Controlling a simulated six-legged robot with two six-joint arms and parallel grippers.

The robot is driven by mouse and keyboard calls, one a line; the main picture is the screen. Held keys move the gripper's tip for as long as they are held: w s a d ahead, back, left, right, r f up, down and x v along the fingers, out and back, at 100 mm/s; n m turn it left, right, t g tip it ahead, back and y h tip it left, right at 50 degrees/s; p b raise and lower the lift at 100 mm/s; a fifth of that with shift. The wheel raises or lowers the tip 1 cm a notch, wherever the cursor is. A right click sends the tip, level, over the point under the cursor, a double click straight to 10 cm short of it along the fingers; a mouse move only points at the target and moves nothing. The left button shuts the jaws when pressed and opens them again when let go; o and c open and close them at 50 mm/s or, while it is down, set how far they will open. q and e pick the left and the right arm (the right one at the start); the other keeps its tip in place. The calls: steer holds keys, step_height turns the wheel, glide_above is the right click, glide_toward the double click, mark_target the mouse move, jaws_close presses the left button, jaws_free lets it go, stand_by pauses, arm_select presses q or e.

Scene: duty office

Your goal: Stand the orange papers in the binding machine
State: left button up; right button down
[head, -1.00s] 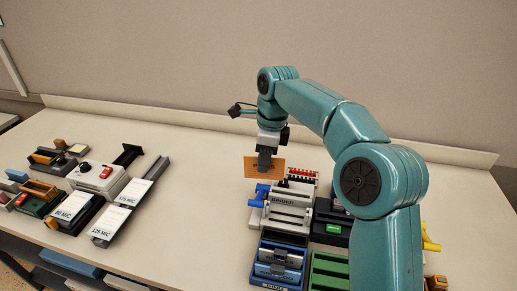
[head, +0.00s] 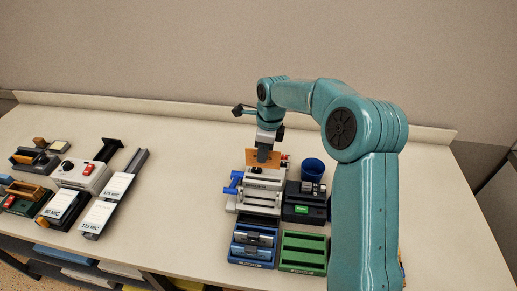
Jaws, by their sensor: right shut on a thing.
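My right gripper (head: 264,153) is shut on the orange papers (head: 251,157), seen as a small upright orange sheet. It holds them over the rear part of the binding machine (head: 262,195), a light grey unit with a blue handle on its left side. The papers' lower edge is close to the machine; I cannot tell whether it touches or sits in a slot. The gripper covers the middle of the papers. My left gripper is not in view.
A blue cup (head: 312,169) and a black device with a green display (head: 304,203) stand right of the machine. Blue (head: 253,243) and green (head: 303,252) trays lie in front. Several devices, including a white box (head: 82,174), are at left. The table between is clear.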

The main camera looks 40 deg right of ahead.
steer(key=shift+d+f+b, duration=0.2)
steer(key=shift+f+b, duration=0.25)
steer(key=shift+f, duration=0.3)
step_height(320, 180, down, 2)
steer(key=shift+a+f+b, duration=0.1)
steer(key=shift+a+b, duration=0.05)
steer(key=shift+b, duration=0.7)
step_height(320, 180, down, 2)
steer(key=shift+f+b, duration=0.1)
steer(key=shift+b, duration=0.7)
step_height(320, 180, down, 2)
steer(key=shift+b, duration=0.8)
steer(key=shift+f, duration=0.4)
